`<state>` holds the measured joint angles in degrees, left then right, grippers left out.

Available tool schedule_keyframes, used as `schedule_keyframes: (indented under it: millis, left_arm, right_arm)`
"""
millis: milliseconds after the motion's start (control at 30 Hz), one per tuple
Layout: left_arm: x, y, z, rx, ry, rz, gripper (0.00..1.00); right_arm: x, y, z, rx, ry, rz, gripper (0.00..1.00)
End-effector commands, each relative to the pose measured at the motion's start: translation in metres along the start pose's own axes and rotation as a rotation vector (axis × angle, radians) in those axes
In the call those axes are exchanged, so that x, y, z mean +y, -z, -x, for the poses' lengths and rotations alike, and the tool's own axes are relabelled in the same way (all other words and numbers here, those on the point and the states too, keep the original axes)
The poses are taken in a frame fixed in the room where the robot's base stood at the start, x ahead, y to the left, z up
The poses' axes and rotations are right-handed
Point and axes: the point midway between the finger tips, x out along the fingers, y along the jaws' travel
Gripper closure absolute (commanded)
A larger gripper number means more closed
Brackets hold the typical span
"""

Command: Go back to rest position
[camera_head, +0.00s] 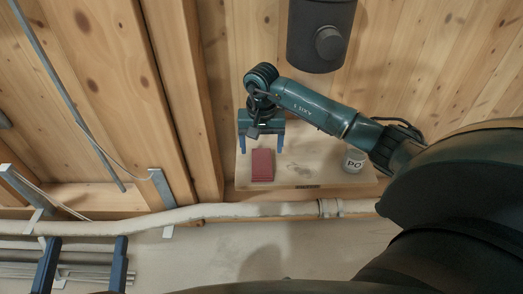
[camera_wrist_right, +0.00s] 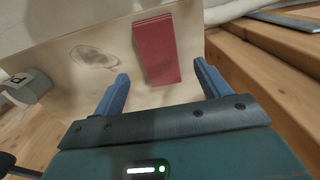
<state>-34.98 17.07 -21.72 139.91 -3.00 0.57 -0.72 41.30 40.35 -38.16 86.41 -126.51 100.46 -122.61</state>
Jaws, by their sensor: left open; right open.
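Nothing is held. My left gripper (camera_head: 86,241) is at the bottom left, open, with two fingers apart and nothing between them but background pipes; the rest of its arm is out of view.
A white cup marked "PO" (camera_head: 354,162) stands on the board's right side and also shows in the right wrist view (camera_wrist_right: 27,88). A dark cylinder with a knob (camera_head: 322,35) is above. A pale pipe (camera_head: 250,210) runs below the board. Wooden beams (camera_head: 180,90) stand left.

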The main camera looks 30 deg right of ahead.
Motion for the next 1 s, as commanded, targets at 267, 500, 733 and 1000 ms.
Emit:
schedule_keyframes:
  millis: [267, 500, 733, 1000]
  left_arm:
    - [-0.002, 0.0, 0.0, -0.01, 0.004, -0.023, 0.24]
    - [-0.002, 0.0, 0.0, -0.009, 0.004, -0.024, 0.24]
    - [-0.002, 0.001, 0.0, -0.007, 0.005, -0.025, 0.24]
    - [-0.002, 0.005, -0.001, -0.007, 0.004, -0.025, 0.24]
  right_arm:
    - [0.0, 0.0, 0.021, 0.0, -0.002, 0.0, 0.24]
    - [0.0, 0.0, 0.02, 0.0, -0.001, 0.0, 0.24]
    - [-0.001, -0.001, 0.019, -0.003, 0.002, -0.001, 0.24]
    - [-0.069, -0.088, -0.004, -0.27, 0.288, -0.172, 0.24]
